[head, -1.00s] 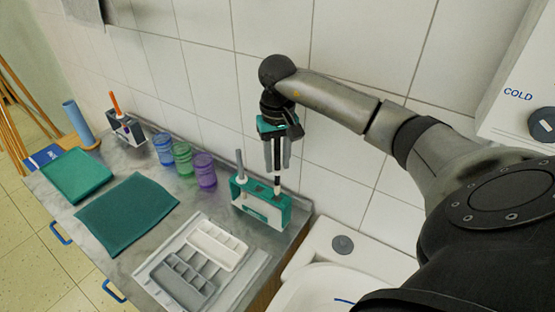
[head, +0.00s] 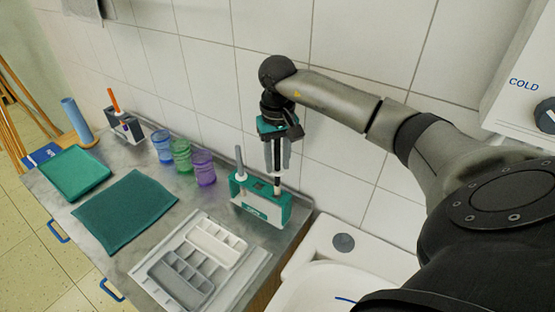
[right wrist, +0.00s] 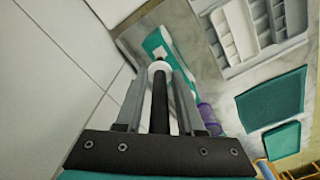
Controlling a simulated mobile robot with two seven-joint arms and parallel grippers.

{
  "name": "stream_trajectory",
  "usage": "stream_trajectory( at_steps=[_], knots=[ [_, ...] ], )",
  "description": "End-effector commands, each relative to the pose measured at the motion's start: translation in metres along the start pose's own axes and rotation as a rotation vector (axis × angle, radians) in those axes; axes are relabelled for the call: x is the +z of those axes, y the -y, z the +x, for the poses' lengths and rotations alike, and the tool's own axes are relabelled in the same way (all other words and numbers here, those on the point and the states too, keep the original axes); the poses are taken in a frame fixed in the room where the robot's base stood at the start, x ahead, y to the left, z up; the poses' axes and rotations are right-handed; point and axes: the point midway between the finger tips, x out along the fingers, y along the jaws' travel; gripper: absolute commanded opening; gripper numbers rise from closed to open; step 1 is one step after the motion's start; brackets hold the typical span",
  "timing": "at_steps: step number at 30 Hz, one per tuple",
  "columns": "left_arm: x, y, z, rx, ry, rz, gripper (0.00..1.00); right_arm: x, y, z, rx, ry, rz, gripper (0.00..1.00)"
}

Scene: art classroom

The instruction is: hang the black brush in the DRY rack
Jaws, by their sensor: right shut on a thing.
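The black brush (head: 277,185) hangs upright in my right gripper (head: 277,170), which is shut on its handle. In the right wrist view the black handle (right wrist: 160,105) runs between the fingers, with a white collar at its far end. The brush's lower end is at the right part of a green-and-white rack (head: 262,207); I cannot tell whether it is in a slot or just above it. The rack's lettering is too small to read. A grey-handled brush (head: 239,160) stands in its left part. My left gripper is not in view.
Purple (head: 203,168), green (head: 180,155) and blue cups (head: 163,147) stand left of the rack. A second rack (head: 128,128) holds an orange-handled brush. Two compartment trays (head: 215,245) lie in front. The tiled wall is close behind; a sink (head: 325,285) is at right.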

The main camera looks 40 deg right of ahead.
Motion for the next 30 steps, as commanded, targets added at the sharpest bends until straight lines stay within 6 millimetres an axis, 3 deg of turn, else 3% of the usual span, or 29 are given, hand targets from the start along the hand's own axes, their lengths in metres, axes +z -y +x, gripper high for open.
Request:
stream_trajectory(
  at_steps=[30],
  knots=[
    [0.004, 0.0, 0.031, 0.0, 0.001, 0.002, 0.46, 0.0, 0.0, 0.037, 0.0, 0.0, 0.001, 0.0]
  ],
)
